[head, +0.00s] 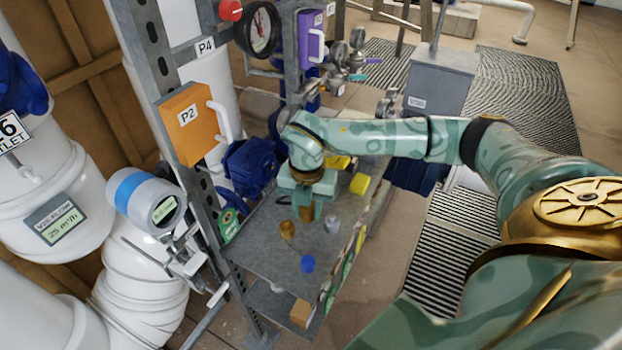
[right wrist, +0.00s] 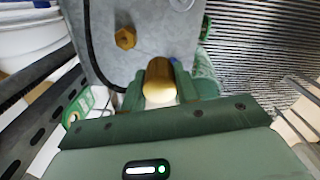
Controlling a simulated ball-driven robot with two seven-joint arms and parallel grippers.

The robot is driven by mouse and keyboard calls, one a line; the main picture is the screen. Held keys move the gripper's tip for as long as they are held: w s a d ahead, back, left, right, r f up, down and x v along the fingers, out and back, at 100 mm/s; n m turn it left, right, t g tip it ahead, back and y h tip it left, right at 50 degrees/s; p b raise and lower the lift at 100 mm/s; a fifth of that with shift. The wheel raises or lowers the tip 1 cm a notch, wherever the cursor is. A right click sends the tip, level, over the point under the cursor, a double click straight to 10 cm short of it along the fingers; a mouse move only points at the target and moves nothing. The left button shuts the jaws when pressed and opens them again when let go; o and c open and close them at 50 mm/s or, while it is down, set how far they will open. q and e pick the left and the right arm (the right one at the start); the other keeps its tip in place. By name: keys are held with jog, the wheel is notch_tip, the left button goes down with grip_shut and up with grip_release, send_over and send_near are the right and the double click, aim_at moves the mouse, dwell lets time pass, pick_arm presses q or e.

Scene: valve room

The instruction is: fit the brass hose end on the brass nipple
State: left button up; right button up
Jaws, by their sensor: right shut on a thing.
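My right gripper (head: 306,207) is shut on a brass cylinder, which I take to be the brass hose end (head: 306,213), above the grey bench. In the right wrist view the hose end (right wrist: 159,80) sits between the fingers of the right gripper (right wrist: 160,95). A second brass piece with a hexagonal outline, which looks like the brass nipple (head: 287,230), stands on the bench just left of and nearer than the gripper. It also shows in the right wrist view (right wrist: 125,38), up and left of the held piece, apart from it. My left gripper is out of view.
A steel upright (head: 150,50) and an orange P2 box (head: 188,125) stand left. A dark hose-like line (right wrist: 89,50) curves nearby.

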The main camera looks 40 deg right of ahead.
jog(key=m, duration=0.2)
jog(key=shift+d+f+m, duration=0.25)
jog(key=shift+d+m, duration=0.05)
jog(key=shift+d, duration=0.1)
jog(key=shift+w+f+m, duration=0.15)
jog(key=shift+m, duration=0.15)
jog(key=w+a+f+b, duration=0.1)
jog(key=w+b, duration=0.1)
jog(key=w+f+b, duration=0.1)
jog(key=w+b, duration=0.1)
jog(key=w+a+b, duration=0.1)
jog(key=w+b, duration=0.1)
jog(key=shift+w+a+f, duration=0.1)
jog(key=shift+a+f, duration=0.2)
jog(key=shift+f, duration=0.1)
jog(key=shift+f+b, duration=0.3)
jog(key=shift+f, duration=0.65)
jog(key=shift+p, duration=0.35)
jog(key=shift+f, duration=0.2)
